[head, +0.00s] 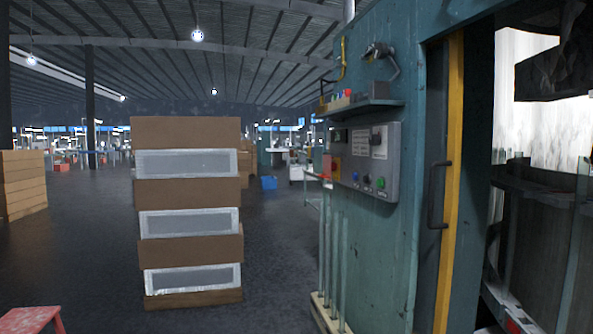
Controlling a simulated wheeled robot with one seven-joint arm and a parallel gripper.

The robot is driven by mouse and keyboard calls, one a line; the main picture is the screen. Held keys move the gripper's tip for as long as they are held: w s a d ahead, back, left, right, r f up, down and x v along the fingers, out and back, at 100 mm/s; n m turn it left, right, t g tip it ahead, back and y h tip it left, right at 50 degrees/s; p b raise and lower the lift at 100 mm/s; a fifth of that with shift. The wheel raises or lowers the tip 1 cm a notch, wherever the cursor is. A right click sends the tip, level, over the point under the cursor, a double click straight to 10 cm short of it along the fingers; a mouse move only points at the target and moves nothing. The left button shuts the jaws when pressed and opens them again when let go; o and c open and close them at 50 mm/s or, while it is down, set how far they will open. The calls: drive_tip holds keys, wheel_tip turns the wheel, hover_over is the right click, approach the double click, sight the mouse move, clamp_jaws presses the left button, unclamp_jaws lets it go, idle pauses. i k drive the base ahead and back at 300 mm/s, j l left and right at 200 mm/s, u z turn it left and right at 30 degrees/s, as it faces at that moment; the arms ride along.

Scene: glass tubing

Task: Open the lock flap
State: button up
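A tall teal machine cabinet (395,265) fills the right half of the head view. A dark upright handle (437,195) sits on its front, beside a yellow vertical strip (452,150). To the right of the strip is an opening into a dark interior with bright light at the back. I cannot pick out with certainty a part that is the lock flap. My gripper is not in view, so its place and state are not shown.
A grey control panel (372,163) and small shelf (370,106) jut from the cabinet. Glass tubes (336,258) stand at its left side. A tall stack of cardboard boxes (188,193) stands left of centre. A red stool (30,318) is at bottom left. Floor between is clear.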

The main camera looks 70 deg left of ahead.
sight(327, 158)
drive_tip(key=u, duration=2.15)
drive_tip(key=i+j+z, duration=0.25)
drive_tip(key=i+j, duration=0.15)
drive_tip(key=i, duration=0.3)
drive_tip(key=i+j+z, duration=0.25)
drive_tip(key=i+j, duration=0.3)
drive_tip(key=i, duration=0.1)
